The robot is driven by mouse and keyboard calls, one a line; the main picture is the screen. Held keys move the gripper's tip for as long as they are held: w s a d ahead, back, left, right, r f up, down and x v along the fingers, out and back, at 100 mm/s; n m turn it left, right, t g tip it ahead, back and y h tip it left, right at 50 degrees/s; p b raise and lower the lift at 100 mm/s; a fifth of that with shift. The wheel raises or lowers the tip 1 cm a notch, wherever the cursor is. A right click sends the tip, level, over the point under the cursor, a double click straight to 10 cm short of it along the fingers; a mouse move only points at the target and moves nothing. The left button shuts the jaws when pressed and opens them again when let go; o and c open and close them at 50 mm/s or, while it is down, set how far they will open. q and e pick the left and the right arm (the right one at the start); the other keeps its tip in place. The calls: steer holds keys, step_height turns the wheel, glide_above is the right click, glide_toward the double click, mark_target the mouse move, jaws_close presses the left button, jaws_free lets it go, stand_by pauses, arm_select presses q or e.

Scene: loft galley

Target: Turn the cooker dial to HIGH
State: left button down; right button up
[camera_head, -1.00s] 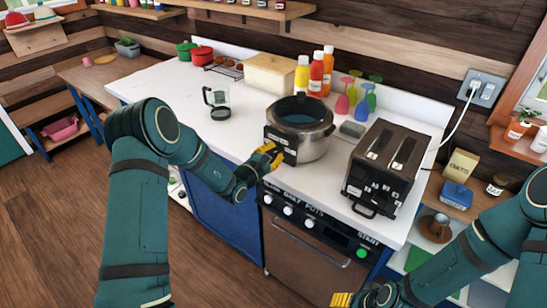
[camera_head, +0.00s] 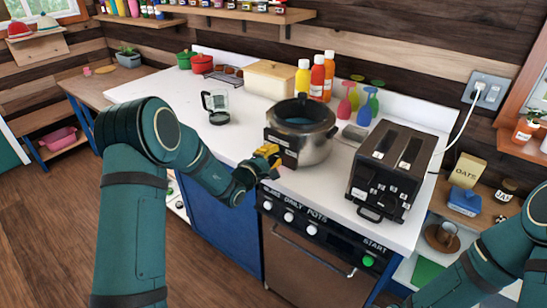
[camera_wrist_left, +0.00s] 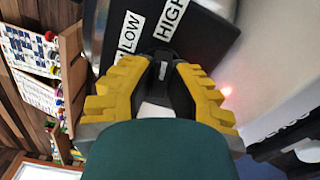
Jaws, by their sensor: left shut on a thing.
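The cooker (camera_head: 307,143) is a round steel pot with a dark lid and a black front panel, standing on the white counter. My left gripper (camera_head: 266,160) is at the left end of that panel. In the left wrist view the yellow fingers of the gripper (camera_wrist_left: 162,70) are shut on the black dial (camera_wrist_left: 158,58), one on each side. The LOW label (camera_wrist_left: 129,32) and the HIGH label (camera_wrist_left: 172,15) show beyond the dial. A small pale mark shows on the dial; which label it points to is unclear. My right gripper is out of view.
A black toaster (camera_head: 390,168) stands right of the cooker. The oven front with white knobs (camera_head: 288,216) lies below the counter edge.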

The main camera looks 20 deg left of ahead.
arm_select(q)
steer(key=shift+r, duration=0.15)
steer(key=c, duration=0.9)
jaws_free()
steer(key=shift+w, duration=0.1)
steer(key=shift+c, duration=0.2)
steer(key=v, duration=1.2)
steer(key=shift+d, duration=0.15)
